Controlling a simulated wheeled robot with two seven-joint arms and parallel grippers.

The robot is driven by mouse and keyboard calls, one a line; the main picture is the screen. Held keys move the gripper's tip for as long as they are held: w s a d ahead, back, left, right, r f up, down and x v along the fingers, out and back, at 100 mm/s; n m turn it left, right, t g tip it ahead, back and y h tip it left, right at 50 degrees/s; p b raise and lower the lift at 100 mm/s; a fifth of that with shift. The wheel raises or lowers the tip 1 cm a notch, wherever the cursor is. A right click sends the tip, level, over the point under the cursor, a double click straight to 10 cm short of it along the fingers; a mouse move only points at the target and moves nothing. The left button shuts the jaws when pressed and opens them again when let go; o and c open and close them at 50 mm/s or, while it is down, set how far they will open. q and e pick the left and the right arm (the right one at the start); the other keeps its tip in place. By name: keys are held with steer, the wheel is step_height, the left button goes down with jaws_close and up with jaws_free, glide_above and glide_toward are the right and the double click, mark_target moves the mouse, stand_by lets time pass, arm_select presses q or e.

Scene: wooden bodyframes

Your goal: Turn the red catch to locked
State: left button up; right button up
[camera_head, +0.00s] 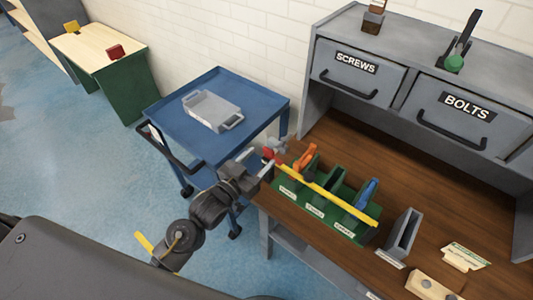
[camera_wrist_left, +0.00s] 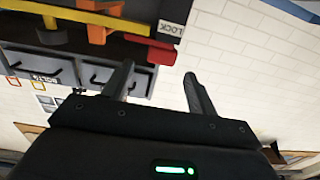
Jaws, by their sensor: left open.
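The red catch (camera_head: 268,154) is at the left end of a yellow bar (camera_head: 325,193) that runs over a green tool rack (camera_head: 350,229) on the wooden bench. My left gripper (camera_head: 260,163) is open beside the rack's left end, close to the catch. In the left wrist view the red catch (camera_wrist_left: 150,47) lies just beyond my open left fingers (camera_wrist_left: 160,78), nearer the left one, with nothing between them. Whether a finger touches the catch is unclear. My right gripper is not in view.
The rack holds an orange-handled tool (camera_head: 305,157) and a blue-handled one (camera_head: 367,192). A grey holder (camera_head: 402,236) stands to its right. A blue cart (camera_head: 225,85) with a grey tray (camera_head: 212,110) is left of the bench. Drawers (camera_head: 358,75) rise behind.

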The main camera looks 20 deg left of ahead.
arm_select(q)
steer(key=b+v, duration=0.1)
steer(key=v, duration=0.4)
steer(key=shift+s+a, duration=0.1)
steer(key=shift+s, duration=0.2)
steer(key=s+a+f+n+g+y, duration=0.1)
steer(key=s+a+f+g+y, duration=0.2)
steer(key=s+f+g, duration=0.55)
steer(key=s+a+f+n+g+y, duration=0.1)
steer(key=s+a+f+g+y, duration=0.35)
steer(key=s, duration=0.65)
step_height(320, 180, down, 29)
steer(key=s+g+h, duration=0.1)
steer(key=s+g, duration=0.1)
steer(key=s, duration=0.1)
steer(key=s+a+f, duration=0.1)
steer(key=s+f, duration=1.2)
steer(key=s, duration=0.2)
steer(key=shift+a+f+g, duration=0.25)
steer(key=shift+a+g, duration=0.15)
